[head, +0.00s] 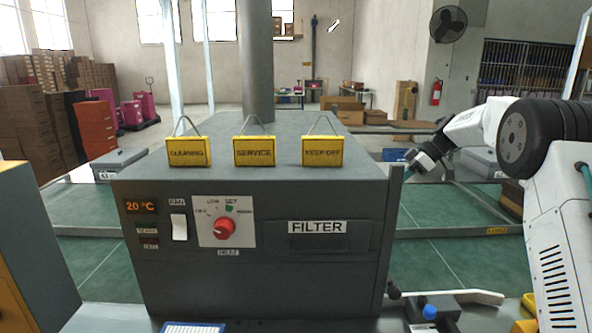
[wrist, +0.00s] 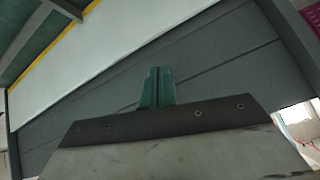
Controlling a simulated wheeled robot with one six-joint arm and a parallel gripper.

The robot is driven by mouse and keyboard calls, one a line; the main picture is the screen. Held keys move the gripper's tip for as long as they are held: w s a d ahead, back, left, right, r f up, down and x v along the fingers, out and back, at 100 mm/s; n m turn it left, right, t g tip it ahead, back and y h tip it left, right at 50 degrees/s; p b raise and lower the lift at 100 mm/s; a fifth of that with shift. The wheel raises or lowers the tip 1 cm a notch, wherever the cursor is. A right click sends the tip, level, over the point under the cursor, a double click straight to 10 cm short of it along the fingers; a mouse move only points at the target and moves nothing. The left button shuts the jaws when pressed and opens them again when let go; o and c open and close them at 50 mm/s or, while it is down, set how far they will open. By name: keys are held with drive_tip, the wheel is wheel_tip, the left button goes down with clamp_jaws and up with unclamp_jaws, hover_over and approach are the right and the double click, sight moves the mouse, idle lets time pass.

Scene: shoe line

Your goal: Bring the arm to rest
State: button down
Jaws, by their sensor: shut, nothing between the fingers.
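My arm (head: 490,125) is raised at the right of the head view, bent with its end pointing down and left. My gripper (head: 408,173) is near the right edge of the grey machine, above the green floor area; whether it touches the machine cannot be told. In the wrist view my gripper's green fingers (wrist: 157,87) are together, with nothing visible between them. A dark grey panelled surface (wrist: 215,60) fills much of the view beyond them.
The grey machine (head: 260,280) stands in front, with a red knob (head: 224,227) and a FILTER panel. Yellow signs reading CLEANING (head: 188,152), SERVICE (head: 254,151) and KEEP OFF (head: 322,151) stand on its top. A white lever (head: 470,295) is at the lower right.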

drive_tip(key=s+a+r+m+h, duration=0.1)
drive_tip(key=s+m+h, duration=0.3)
drive_tip(key=s, duration=2.2)
drive_tip(key=s+a+r+m+t+h, duration=0.1)
drive_tip(key=s+a+m+h, duration=0.2)
drive_tip(key=s+m, duration=0.7)
drive_tip(key=s+h, duration=0.1)
drive_tip(key=s, duration=1.6)
drive_tip(key=shift+s+m+t+h, duration=0.25)
drive_tip(key=shift+m+t+h, duration=0.05)
drive_tip(key=shift+a, duration=0.15)
